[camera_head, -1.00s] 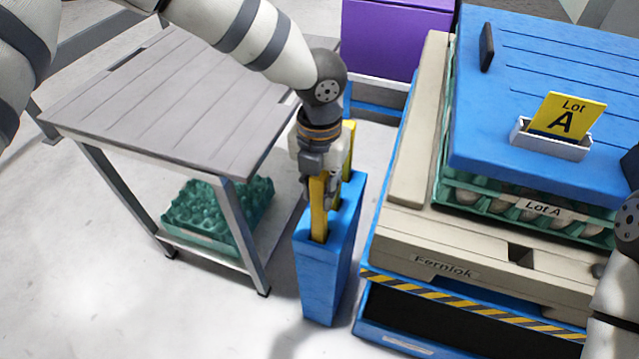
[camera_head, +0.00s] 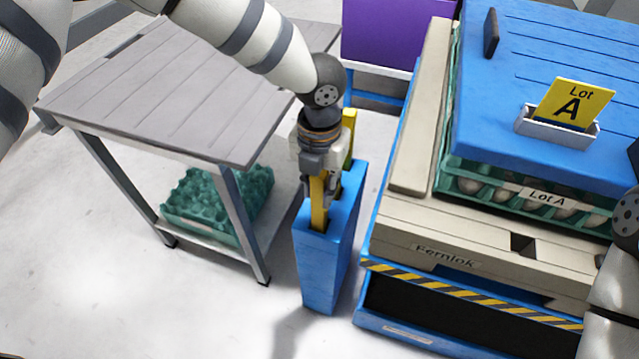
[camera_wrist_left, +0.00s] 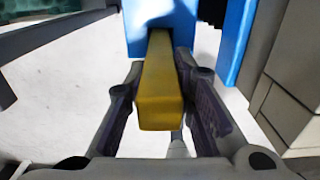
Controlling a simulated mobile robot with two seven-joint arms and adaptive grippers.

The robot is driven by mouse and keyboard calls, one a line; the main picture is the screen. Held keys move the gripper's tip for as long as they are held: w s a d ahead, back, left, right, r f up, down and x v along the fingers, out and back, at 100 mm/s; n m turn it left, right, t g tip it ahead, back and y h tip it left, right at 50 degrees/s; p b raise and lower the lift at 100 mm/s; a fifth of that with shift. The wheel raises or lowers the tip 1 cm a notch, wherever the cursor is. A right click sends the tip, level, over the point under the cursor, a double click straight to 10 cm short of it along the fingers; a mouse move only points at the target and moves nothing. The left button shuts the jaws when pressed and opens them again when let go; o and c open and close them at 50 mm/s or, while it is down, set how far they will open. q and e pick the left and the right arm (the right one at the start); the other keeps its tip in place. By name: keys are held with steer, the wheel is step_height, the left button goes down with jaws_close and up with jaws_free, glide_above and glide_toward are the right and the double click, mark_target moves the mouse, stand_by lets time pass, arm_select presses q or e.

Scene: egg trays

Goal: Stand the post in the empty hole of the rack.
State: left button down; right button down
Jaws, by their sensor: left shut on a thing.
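The blue rack (camera_head: 322,270) is a tall narrow box on the floor between the grey table and the beige machine. A yellow post (camera_head: 318,212) stands about upright at the rack's near end, its lower end hidden in the hole there. My left gripper (camera_head: 322,192) is shut on this post, low over the rack's top. In the left wrist view the post (camera_wrist_left: 160,95) lies between the two fingers, with the blue rack (camera_wrist_left: 160,15) beyond it. Another yellow post (camera_head: 349,125) shows behind my gripper at the rack's far end. My right gripper is out of view.
The grey slatted table (camera_head: 165,95) stands left, with a green egg tray (camera_head: 215,210) on its lower shelf. The beige machine (camera_head: 400,225), with a blue-lidded stack of egg trays, stands close on the right. My right arm shows at the right edge.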

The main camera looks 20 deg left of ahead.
arm_select(q)
steer(key=c, duration=1.3)
jaws_free()
